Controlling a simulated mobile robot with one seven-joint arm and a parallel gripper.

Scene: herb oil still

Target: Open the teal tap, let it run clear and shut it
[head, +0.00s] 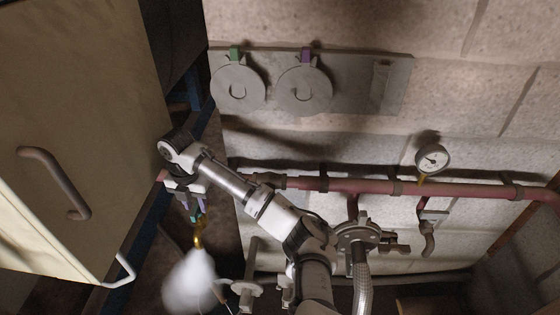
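The teal tap (196,217) is small in the head view, left of centre and low, with a brass body (198,238) under its teal handle. A white cloud (190,281), like steam, hangs right below the brass part, so the tap appears to be running. My gripper (192,207) points down at the teal handle, its fingertips at or touching it. The fingers partly cover the handle. At this size I cannot tell whether they are closed on it.
A red pipe (350,186) with a pressure gauge (432,159) runs along the block wall. A grey panel (345,84) with green-tagged and purple-tagged discs hangs above. A beige cabinet (85,120) with handles stands close at left. A valve wheel (358,237) is near my arm.

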